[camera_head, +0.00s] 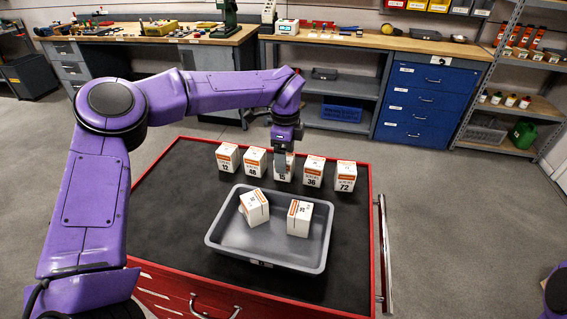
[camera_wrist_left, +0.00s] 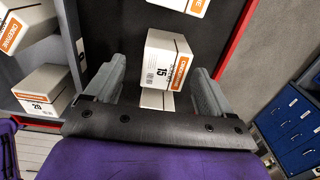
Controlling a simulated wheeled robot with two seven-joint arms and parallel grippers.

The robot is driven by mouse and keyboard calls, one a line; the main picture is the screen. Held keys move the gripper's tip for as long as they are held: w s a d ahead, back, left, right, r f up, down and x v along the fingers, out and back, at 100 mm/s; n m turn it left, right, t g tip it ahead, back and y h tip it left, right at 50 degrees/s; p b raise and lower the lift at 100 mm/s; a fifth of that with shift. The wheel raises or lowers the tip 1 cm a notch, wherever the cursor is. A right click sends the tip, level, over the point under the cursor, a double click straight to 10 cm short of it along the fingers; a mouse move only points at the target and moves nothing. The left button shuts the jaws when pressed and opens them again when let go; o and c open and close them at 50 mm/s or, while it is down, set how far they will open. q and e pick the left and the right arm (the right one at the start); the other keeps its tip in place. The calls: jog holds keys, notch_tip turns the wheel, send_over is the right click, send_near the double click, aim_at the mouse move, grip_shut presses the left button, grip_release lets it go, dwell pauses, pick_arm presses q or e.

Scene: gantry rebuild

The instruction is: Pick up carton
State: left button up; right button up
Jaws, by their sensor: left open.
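A white carton marked 15 (camera_head: 284,178) with an orange label stands in the middle of a row on the dark bench top. My left gripper (camera_head: 283,165) points down over it and hides part of it. In the left wrist view the carton marked 15 (camera_wrist_left: 164,68) is between the two open fingers, with a gap on each side. Cartons marked 12 (camera_head: 227,158), 48 (camera_head: 254,162), 36 (camera_head: 313,172) and 72 (camera_head: 344,177) stand in the same row. My right gripper is out of view.
A grey tray (camera_head: 229,241) in front of the row holds two cartons, one at left (camera_head: 253,208) turned, one at right (camera_head: 299,218). The red bench (camera_head: 330,300) has free top right of the tray. Workbenches and a blue drawer cabinet (camera_head: 425,95) stand behind.

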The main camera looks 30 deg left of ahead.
pick_arm(q)
jog(key=f, duration=0.1)
jog(key=f+p, duration=0.1)
jog(key=f, duration=0.1)
jog(key=w+f+p, duration=0.1)
jog(key=f, duration=0.1)
jog(key=shift+d, duration=0.2)
jog(key=shift+s+a+f, duration=0.1)
jog(key=shift+s+f, duration=0.05)
jog(key=shift+f, duration=0.05)
jog(key=shift+s, duration=0.2)
jog(key=shift+w, duration=0.1)
jog(key=c, duration=1.1)
